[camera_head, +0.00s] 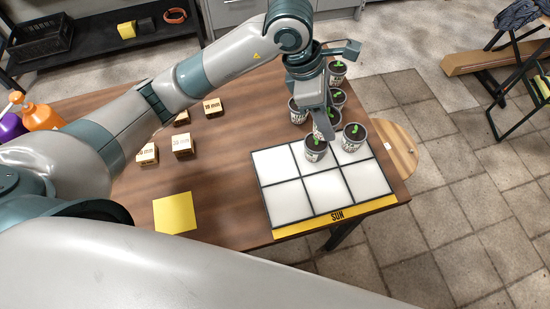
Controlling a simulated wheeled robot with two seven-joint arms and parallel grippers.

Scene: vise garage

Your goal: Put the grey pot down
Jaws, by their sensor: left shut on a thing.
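My left gripper (323,126) reaches in from the left and points down, shut on the rim of a grey pot (315,152) with a small green seedling. This pot is over the back middle cell of a white six-cell panel (327,191) marked SUN on its yellow front edge. I cannot tell whether its base touches the panel. Another grey pot (353,139) with a seedling stands upright just right of it, at the panel's back right cell. My right gripper is not in view.
Several more seedling pots (338,98) stand behind the panel, partly hidden by my gripper. Small labelled wooden blocks (182,146) and a yellow square (175,212) lie on the wooden table (228,200) to the left. The panel's front cells are empty.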

